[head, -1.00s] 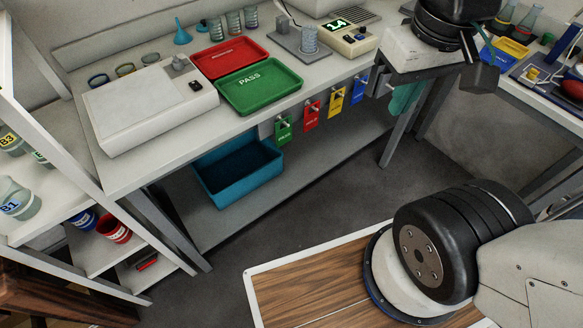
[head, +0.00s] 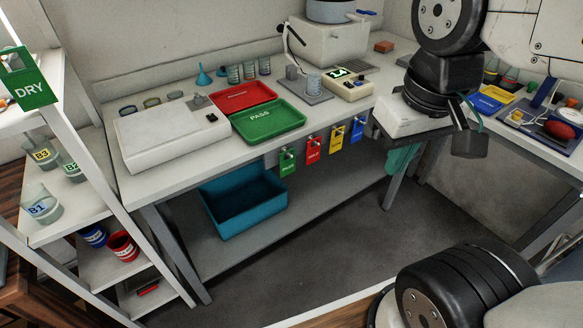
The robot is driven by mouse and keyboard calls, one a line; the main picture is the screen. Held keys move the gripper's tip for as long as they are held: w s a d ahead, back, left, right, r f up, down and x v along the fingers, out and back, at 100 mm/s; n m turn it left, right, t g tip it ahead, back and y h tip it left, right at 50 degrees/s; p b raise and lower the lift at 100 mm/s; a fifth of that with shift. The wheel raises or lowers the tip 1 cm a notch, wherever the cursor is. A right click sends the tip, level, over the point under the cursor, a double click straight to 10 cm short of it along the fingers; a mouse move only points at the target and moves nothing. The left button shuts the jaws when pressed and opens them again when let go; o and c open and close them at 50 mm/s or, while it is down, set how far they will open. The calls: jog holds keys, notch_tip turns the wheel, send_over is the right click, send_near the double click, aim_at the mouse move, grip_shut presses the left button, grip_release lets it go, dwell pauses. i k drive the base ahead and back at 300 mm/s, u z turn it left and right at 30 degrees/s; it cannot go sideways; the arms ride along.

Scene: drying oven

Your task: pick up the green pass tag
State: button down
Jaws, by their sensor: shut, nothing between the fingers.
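The green pass tag (head: 288,164) hangs from a peg on the front edge of the bench, leftmost in a row of coloured tags. A red tag (head: 313,150) hangs just right of it. My gripper (head: 414,118) is at the right end of the bench, to the right of the tags and apart from the green one. It is shut and empty; its fingertips are hard to make out from this angle.
Yellow (head: 336,138) and blue (head: 357,130) tags hang between the red tag and my gripper. Above the tags are a green PASS tray (head: 268,134) and a red tray (head: 222,108). A teal bin (head: 245,222) sits on the lower shelf. Floor in front is clear.

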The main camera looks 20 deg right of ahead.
aim_at(287, 166)
jog(key=u, duration=2.1)
jog(key=i, duration=1.75)
jog(key=z, duration=2.85)
